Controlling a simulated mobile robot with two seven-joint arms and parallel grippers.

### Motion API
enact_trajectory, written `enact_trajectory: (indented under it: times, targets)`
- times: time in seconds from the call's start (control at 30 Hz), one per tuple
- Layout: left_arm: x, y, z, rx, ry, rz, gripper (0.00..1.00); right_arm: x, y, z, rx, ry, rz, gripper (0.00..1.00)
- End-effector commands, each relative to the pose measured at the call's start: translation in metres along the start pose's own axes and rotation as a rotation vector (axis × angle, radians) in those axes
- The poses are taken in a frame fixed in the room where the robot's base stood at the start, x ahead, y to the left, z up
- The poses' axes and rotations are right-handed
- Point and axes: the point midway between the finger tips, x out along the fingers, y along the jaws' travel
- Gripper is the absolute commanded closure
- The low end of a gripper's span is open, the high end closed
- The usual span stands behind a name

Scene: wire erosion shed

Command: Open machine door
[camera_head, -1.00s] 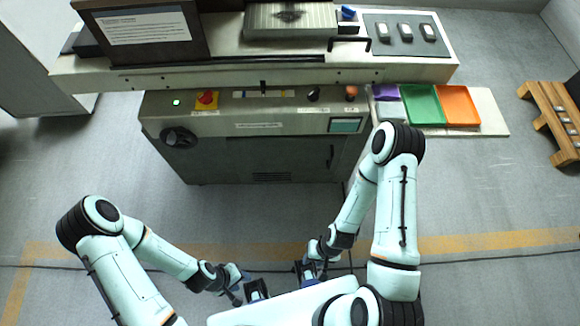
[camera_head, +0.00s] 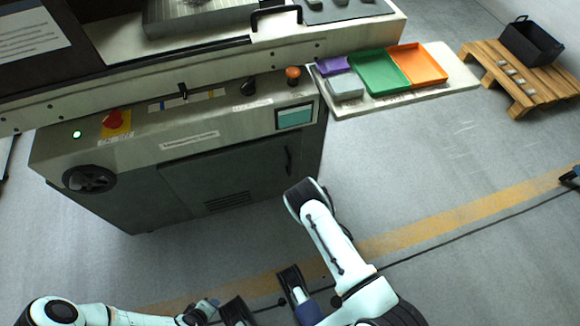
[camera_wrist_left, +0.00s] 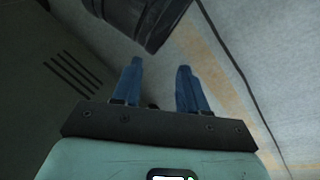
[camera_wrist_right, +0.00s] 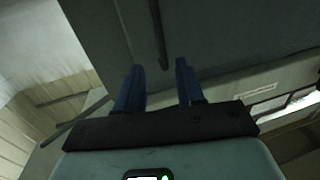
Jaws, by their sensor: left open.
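The machine's dark lower cabinet door (camera_head: 230,170) is closed, with a slim black vertical handle (camera_head: 288,160) near its right edge and vent slots below. The door's vents (camera_wrist_left: 72,75) also show in the left wrist view, and what looks like its handle (camera_wrist_right: 158,35) shows in the right wrist view. My left gripper (camera_wrist_left: 158,80) is open and empty.
The front panel has a red knob (camera_head: 114,120), an orange button (camera_head: 293,74) and a small screen (camera_head: 295,116). A shelf at the right holds a green tray (camera_head: 380,72) and an orange tray (camera_head: 417,66). A pallet (camera_head: 520,80) carries a black crate (camera_head: 545,42).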

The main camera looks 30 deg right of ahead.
Motion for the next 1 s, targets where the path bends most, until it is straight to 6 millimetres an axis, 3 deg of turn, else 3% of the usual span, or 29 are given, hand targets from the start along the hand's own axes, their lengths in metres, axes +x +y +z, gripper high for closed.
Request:
enact_trajectory:
  times: [0.27, 0.7, 1.0]
  targets:
    - [0.038, -0.027, 0.0, -0.025, -0.006, -0.039, 0.57, 0.028, -0.001, 0.002, -0.001, 0.007, -0.001, 0.62]
    - [0.06, -0.062, 0.048, -0.069, -0.16, -0.105, 0.57, 0.114, -0.001, -0.001, -0.001, 0.004, -0.001, 0.62]
    - [0.063, -0.069, 0.06, -0.081, -0.198, -0.12, 0.57, 0.132, 0.0, -0.002, 0.001, 0.002, 0.002, 0.62]
